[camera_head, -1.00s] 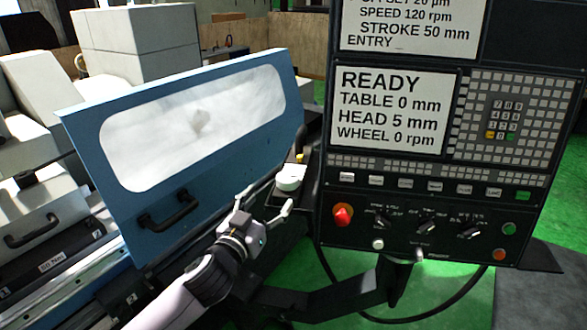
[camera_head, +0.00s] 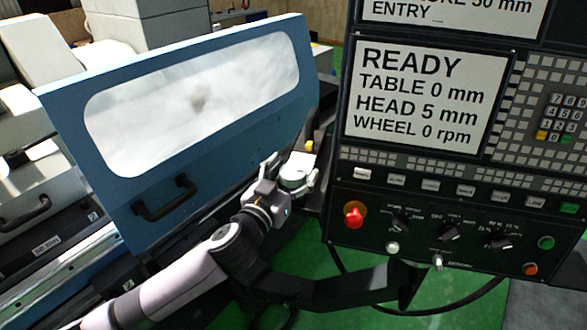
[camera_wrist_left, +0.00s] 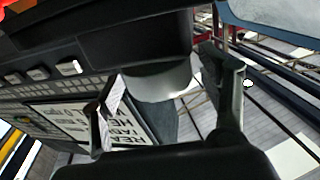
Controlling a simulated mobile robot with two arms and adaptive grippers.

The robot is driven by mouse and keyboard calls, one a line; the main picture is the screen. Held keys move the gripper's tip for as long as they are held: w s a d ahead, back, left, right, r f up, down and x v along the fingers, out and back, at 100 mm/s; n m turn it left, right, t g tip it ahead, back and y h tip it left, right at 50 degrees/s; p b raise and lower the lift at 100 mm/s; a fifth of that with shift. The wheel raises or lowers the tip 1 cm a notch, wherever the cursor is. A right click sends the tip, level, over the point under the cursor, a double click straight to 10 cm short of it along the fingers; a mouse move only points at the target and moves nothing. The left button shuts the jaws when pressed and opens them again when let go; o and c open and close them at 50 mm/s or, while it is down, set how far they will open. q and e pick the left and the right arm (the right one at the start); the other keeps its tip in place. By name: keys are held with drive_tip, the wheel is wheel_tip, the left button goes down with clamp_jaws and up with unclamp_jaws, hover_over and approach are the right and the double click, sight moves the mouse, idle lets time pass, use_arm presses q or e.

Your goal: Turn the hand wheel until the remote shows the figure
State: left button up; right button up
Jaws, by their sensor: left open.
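A white round piece, which looks like the hand wheel (camera_head: 299,175), sits on a dark mount beside the control panel in the head view. My left gripper (camera_head: 292,168) is open with its fingers around this piece. In the left wrist view, the pale round side of the piece (camera_wrist_left: 160,84) shows between the spread fingers of the left gripper (camera_wrist_left: 162,75); I cannot tell whether they touch it. No separate remote with a readable figure can be made out. My right gripper is out of view.
The control panel (camera_head: 345,240), with a red knob (camera_head: 354,214) and several switches, stands close to the right of the left gripper. The blue machine door (camera_head: 65,110) with its black handle (camera_head: 165,200) is at left. Green floor shows below.

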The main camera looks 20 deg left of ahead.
use_arm(q)
drive_tip(key=shift+c, duration=1.1)
drive_tip(key=shift+w, duration=0.15)
drive_tip(key=c, duration=1)
drive_tip(key=shift+o, duration=0.2)
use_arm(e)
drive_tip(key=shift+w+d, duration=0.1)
use_arm(q)
drive_tip(key=shift+h, duration=0.3)
